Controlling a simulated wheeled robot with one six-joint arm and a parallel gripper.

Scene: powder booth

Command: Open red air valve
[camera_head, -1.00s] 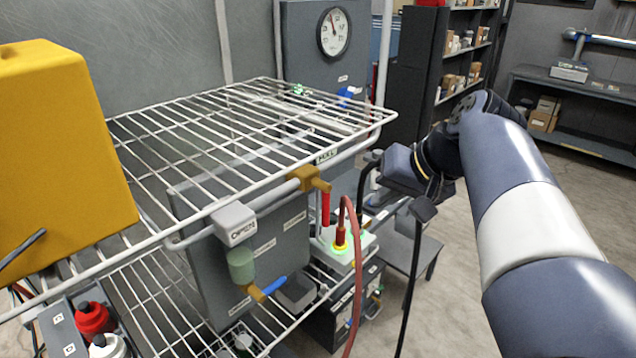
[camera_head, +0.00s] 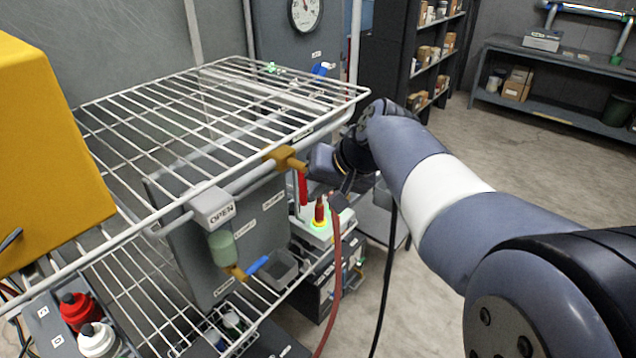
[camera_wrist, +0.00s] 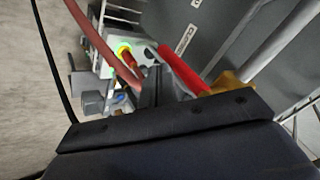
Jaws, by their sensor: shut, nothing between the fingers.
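The red air valve handle (camera_head: 302,187) hangs down from a brass valve body (camera_head: 285,158) on the pipe along the rack's front edge. In the wrist view the red handle (camera_wrist: 184,70) runs diagonally beside my fingers, with the brass body (camera_wrist: 230,84) at its near end. My gripper (camera_wrist: 156,62) is shut and empty, just left of the handle; I cannot tell whether it touches. In the head view my gripper (camera_head: 338,200) points down, right of the handle, its fingers partly hidden.
A grey box marked OPEN (camera_head: 212,207) and a blue-handled valve (camera_head: 257,265) are left. The wire shelf (camera_head: 215,100) lies above. Open floor is right.

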